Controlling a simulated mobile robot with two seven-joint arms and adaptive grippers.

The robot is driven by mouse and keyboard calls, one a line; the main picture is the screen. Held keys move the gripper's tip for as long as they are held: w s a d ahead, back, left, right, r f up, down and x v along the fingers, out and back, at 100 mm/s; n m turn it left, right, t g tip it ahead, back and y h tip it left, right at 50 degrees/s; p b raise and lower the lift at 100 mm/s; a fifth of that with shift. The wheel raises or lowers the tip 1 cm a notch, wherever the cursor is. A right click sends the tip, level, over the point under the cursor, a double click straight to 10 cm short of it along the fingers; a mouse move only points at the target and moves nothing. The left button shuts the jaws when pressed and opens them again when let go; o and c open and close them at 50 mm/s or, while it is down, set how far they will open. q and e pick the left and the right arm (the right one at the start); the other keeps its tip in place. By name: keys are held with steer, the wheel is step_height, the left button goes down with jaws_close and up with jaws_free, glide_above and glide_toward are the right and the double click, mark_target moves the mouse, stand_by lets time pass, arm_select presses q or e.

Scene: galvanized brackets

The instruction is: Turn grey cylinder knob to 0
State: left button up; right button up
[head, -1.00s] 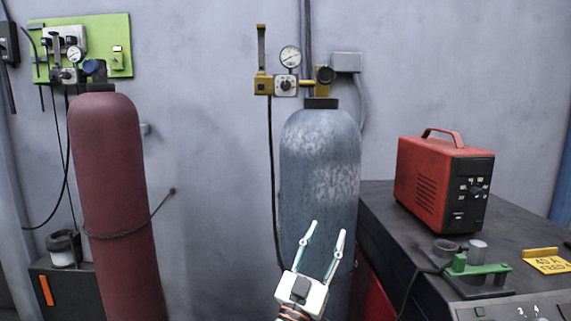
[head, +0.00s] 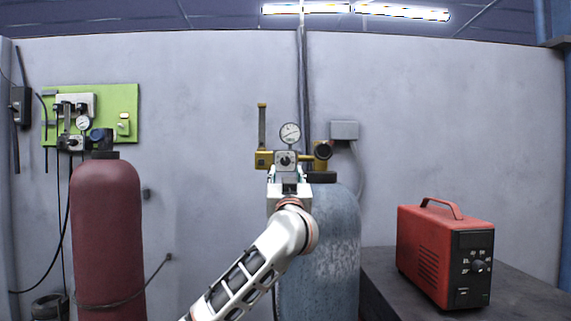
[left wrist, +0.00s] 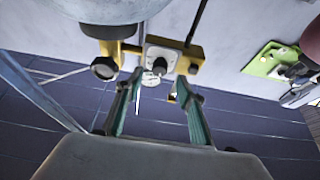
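The grey cylinder (head: 335,235) stands upright against the wall. Its brass regulator carries a round gauge (head: 290,133) and, below it, a square white plate with a dark knob (head: 286,160). My left gripper (head: 289,178) is raised in front of the regulator, just below the knob in the head view, where its fingers are mostly hidden. In the left wrist view my left gripper (left wrist: 159,84) is open and empty, its two green fingers pointing toward the regulator. The knob (left wrist: 159,65) shows between and beyond the fingertips, apparently apart from them. The knob's setting is too small to read. My right gripper is not in view.
A dark red cylinder (head: 107,235) with its own regulator stands at the left, beside a green wall panel (head: 127,105). A red machine (head: 445,255) sits on a dark bench (head: 380,265) at the right. The wall between the cylinders is clear.

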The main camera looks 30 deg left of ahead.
mark_target(286, 164)
arm_select(q)
steer(key=shift+p+x, duration=0.55)
steer(key=shift+x, duration=2.65)
jaws_close()
